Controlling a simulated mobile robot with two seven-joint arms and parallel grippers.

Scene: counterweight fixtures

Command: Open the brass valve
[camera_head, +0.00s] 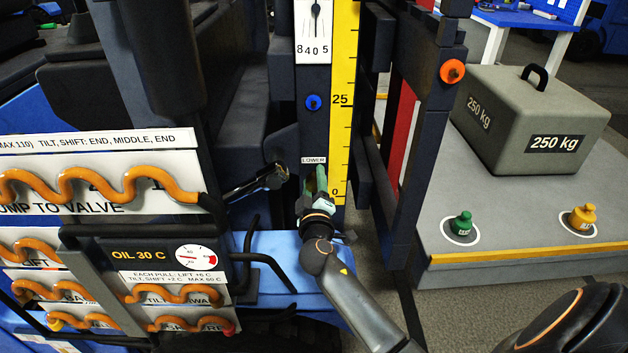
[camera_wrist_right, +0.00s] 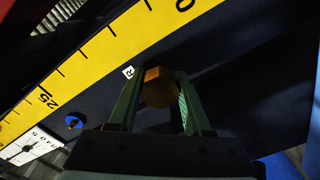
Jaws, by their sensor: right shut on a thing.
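The brass valve (camera_wrist_right: 158,87) is a faceted golden-brown knob on the dark upright, seen in the right wrist view. My right gripper (camera_wrist_right: 159,92) has its two green fingers on either side of the knob, shut on it. In the head view my right gripper (camera_head: 316,182) reaches up to the upright just below the small LOWER label (camera_head: 313,160). There the fingers and wrist hide the valve. How far the valve is turned cannot be told. My left gripper does not show clearly in either view.
A yellow scale (camera_head: 343,100) and a dial (camera_head: 314,30) stand beside and above the valve, with a blue knob (camera_head: 313,102) between. The left panel (camera_head: 150,252) carries orange wavy tubes. A 250 kg weight (camera_head: 530,115) sits on a grey platform (camera_head: 500,215) at right.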

